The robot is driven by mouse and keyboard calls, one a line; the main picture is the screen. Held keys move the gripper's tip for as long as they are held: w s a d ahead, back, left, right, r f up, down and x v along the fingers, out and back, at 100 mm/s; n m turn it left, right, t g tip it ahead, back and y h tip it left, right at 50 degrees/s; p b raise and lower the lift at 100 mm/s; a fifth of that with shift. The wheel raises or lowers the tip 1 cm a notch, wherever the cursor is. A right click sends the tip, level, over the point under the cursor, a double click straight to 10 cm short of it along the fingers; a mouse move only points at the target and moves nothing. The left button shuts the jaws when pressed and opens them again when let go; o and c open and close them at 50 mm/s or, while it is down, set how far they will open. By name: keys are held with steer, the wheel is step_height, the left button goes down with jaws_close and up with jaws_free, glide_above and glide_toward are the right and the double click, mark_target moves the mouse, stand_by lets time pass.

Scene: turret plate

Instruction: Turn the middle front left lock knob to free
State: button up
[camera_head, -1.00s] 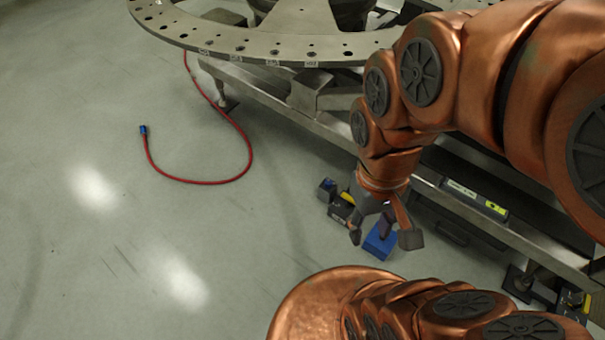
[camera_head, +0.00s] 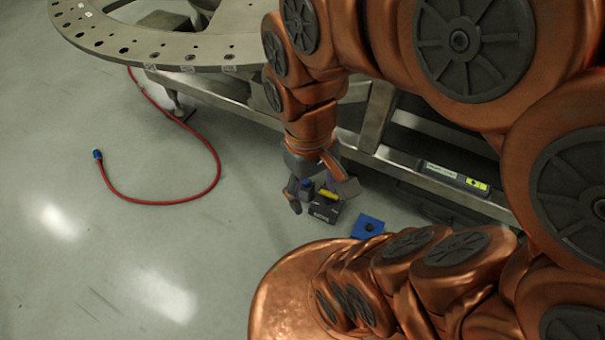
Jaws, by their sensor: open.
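My gripper (camera_head: 321,197) is open and points down over a small dark box (camera_head: 323,210) at floor level by the frame's lower edge. A yellow bar (camera_head: 328,194) and a blue cap (camera_head: 305,187) show on or beside this box, between my fingers in the picture. Whether the fingers touch them, I cannot tell. A blue square plate with a dark round knob (camera_head: 368,226) lies just right of the box, clear of the fingers. Which part is the middle front left lock knob, I cannot tell; my fingers hide part of the box.
The turret plate's grey ring (camera_head: 140,48) fills the upper left. A metal frame rail (camera_head: 405,170) with a yellow-marked label (camera_head: 476,185) runs behind my gripper. A red hose (camera_head: 160,203) with a blue end lies on the floor at left. The lower left floor is clear.

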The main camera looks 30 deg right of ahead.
steer(key=w+d+f+n+b, duration=0.1)
steer(key=w+d+f+b, duration=0.3)
steer(key=w+f+b, duration=0.55)
steer(key=w+d+f+n+b, duration=0.1)
steer(key=w+d+f+b, duration=0.4)
steer(key=w+f, duration=0.7)
steer(key=w+d+f+n+b, duration=0.1)
steer(key=w+d+f+b, duration=0.2)
steer(key=w+f+b, duration=0.65)
steer(key=w+d+f+n+b, duration=0.1)
steer(key=w+d+f+b, duration=0.4)
steer(key=f, duration=1)
steer(key=w+d+f+n+t+b, duration=0.1)
steer(key=w+d+f+b, duration=0.4)
steer(key=f, duration=1)
steer(key=w+d+f+n+b, duration=0.1)
steer(key=w+d+f+b, duration=0.4)
steer(key=f, duration=1.1)
steer(key=shift+d+t+b, duration=0.3)
steer(key=shift+t+b, duration=0.1)
steer(key=shift+b, duration=1.25)
steer(key=shift+d+f, duration=0.15)
steer(key=shift+f, duration=0.3)
step_height(320, 180, down, 7)
steer(key=b, duration=0.3)
steer(key=shift+f, duration=0.2)
steer(key=c, duration=1.1)
